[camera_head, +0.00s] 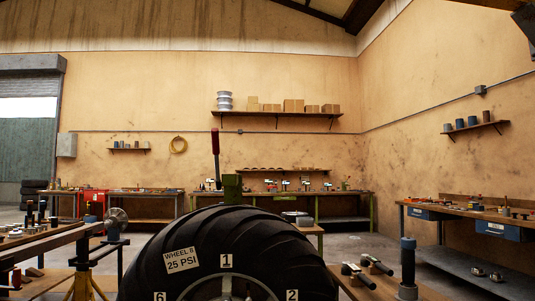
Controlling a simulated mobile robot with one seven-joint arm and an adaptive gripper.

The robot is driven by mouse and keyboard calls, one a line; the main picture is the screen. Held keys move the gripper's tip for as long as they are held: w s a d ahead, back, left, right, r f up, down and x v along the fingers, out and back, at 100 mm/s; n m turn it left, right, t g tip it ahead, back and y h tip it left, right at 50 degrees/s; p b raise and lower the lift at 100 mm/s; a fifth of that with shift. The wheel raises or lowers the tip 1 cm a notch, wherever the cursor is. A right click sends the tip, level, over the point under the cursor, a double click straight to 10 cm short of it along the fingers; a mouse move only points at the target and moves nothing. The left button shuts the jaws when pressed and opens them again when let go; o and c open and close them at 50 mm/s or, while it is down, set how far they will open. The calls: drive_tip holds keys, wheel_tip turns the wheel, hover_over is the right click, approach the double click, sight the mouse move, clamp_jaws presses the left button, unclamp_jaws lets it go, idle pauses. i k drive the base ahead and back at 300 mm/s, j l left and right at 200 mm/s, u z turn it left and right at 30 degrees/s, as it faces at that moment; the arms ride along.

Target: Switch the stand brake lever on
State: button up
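A lever with a red grip (215,141) and a thin grey rod stands nearly upright behind the big wheel, left of centre. It looks like the stand brake lever; its lower end and pivot are hidden. A green post (232,188) stands just right of the rod. The black tyre (215,240), labelled "WHEEL 8 25 PSI", fills the lower middle. My gripper cannot be made out; only a dark piece, possibly part of my arm, cuts into the top right corner. Nothing is seen touching the lever.
A bench with dark tools (366,268) and an upright dark cylinder (408,262) stands right of the tyre. A metal beam on a yellow stand (85,285) is at left. Workbenches (420,212) line the walls.

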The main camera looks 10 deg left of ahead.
sight(215, 132)
drive_tip(key=i+j+z, duration=0.1)
drive_tip(key=j+z, duration=0.75)
drive_tip(key=j, duration=0.15)
drive_tip(key=j+z, duration=0.2)
drive_tip(key=j, duration=0.4)
drive_tip(key=k+j+z, duration=0.2)
drive_tip(key=j, duration=1)
drive_tip(key=k+j+z, duration=0.1)
drive_tip(key=j, duration=0.5)
drive_tip(key=k+j, duration=0.15)
drive_tip(key=j, duration=0.45)
drive_tip(key=j+z, duration=0.15)
drive_tip(key=j, duration=0.45)
drive_tip(key=k, duration=0.05)
